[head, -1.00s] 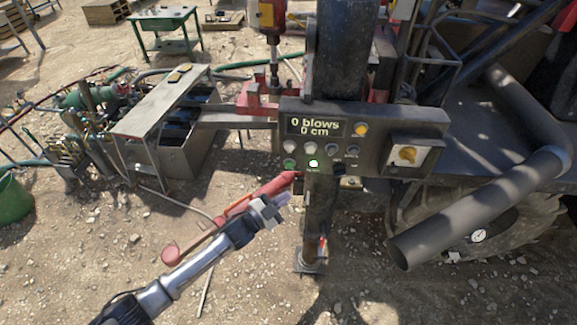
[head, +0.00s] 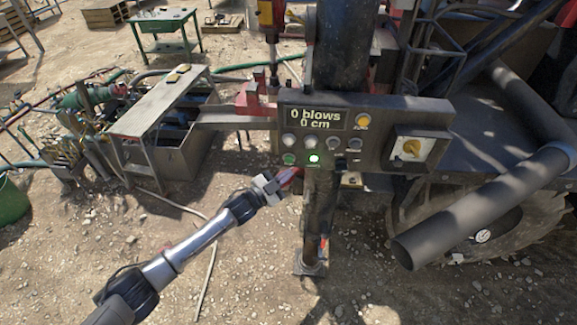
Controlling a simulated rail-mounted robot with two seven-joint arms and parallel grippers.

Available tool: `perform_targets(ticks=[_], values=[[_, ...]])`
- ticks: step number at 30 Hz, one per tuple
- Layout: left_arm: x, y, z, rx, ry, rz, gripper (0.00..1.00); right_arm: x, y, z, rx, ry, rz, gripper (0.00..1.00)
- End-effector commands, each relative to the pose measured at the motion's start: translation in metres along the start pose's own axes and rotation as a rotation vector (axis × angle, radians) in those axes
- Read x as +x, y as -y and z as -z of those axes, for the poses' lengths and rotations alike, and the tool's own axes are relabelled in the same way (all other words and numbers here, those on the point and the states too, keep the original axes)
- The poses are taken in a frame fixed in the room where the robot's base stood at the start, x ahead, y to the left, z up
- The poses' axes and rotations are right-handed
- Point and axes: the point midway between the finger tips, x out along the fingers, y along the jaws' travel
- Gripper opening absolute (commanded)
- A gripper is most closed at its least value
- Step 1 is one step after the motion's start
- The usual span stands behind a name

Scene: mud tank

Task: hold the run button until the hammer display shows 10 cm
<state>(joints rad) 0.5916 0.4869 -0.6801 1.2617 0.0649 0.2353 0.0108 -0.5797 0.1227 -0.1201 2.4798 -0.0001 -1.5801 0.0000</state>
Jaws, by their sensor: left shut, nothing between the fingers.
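The control panel (head: 374,118) is a dark box on the rig's post. Its hammer display (head: 316,118) reads "0 blows" and "0 cm". Below the display are several round buttons. A green button (head: 289,158) is at the lower left, and a brightly lit green one (head: 314,158) is to its right. I cannot read the labels to tell which is the run button. My left gripper (head: 288,180) is shut and empty, just below the panel's lower left corner, apart from the buttons as far as I can see. My right gripper is not in view.
A large dark pipe (head: 480,205) juts out at the right. A metal tank (head: 180,140) stands at the left, with a green table (head: 165,22) behind. Open gravel lies below the panel.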

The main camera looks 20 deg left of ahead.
Motion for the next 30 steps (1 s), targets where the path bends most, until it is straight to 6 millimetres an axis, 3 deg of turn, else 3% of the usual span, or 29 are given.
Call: perform_targets(ticks=[9,30], values=[[0.014,0.010,-0.011,0.001,0.000,0.000,0.00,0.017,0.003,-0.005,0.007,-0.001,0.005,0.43],[0.016,0.012,-0.011,0.000,0.000,0.000,0.00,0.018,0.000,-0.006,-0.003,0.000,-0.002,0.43]])
